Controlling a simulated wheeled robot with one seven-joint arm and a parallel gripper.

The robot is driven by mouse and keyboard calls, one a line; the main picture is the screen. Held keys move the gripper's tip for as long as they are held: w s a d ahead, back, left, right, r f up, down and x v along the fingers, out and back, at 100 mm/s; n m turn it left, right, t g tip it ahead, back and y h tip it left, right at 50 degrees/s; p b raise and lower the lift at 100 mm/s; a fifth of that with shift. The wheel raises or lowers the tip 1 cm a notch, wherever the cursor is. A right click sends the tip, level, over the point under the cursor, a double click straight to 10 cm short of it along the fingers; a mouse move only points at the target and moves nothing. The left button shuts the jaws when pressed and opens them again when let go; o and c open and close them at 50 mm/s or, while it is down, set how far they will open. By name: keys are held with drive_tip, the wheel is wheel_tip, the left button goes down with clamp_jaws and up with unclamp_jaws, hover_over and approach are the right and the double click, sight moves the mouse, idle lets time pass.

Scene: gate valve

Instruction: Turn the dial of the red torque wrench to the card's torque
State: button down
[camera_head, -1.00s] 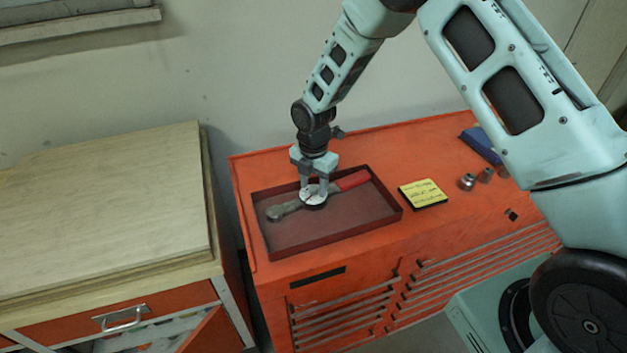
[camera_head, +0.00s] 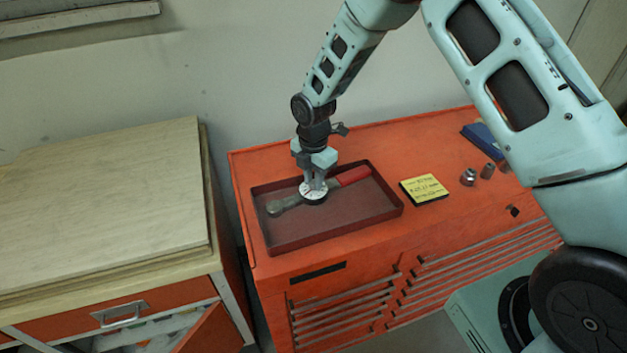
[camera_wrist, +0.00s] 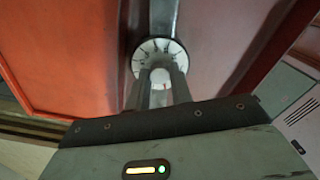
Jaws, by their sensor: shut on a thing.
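The torque wrench lies in the dark red tray (camera_head: 345,221), with its red handle (camera_head: 351,176) toward the right and its grey head (camera_head: 277,207) toward the left. Its round white dial (camera_head: 313,195) faces up at the middle; the dial also shows in the wrist view (camera_wrist: 149,49). My gripper (camera_head: 315,186) points down over the dial and is shut on the dial's centre knob (camera_wrist: 160,77). Its fingers hide part of the dial, and the markings are too small to read. A yellow card (camera_head: 424,187) with small dark writing, not legible, lies right of the tray.
The tray's raised rim surrounds the wrench on the red tool cabinet (camera_head: 385,143). Metal sockets (camera_head: 468,177) and a blue box (camera_head: 484,141) stand to the right. A wooden-topped bench (camera_head: 105,205) stands at the left, across a gap.

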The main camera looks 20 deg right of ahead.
drive_tip(key=m+b, duration=0.2)
drive_tip(key=m, duration=0.2)
drive_tip(key=shift+f, duration=0.1)
drive_tip(key=m+b, duration=0.2)
drive_tip(key=m, duration=0.3)
drive_tip(key=shift+b, duration=0.35)
drive_tip(key=m+b, duration=0.1)
drive_tip(key=m, duration=0.3)
drive_tip(key=shift+m+b, duration=0.3)
drive_tip(key=m+b, duration=0.1)
drive_tip(key=m, duration=0.8)
drive_tip(key=shift+b, duration=0.35)
drive_tip(key=m, duration=0.4)
drive_tip(key=shift+r+m, duration=0.2)
drive_tip(key=shift+m, duration=0.1)
drive_tip(key=m, duration=0.4)
drive_tip(key=shift+p, duration=0.4)
drive_tip(key=shift+m+p, duration=0.6)
drive_tip(key=shift+m, duration=1.8)
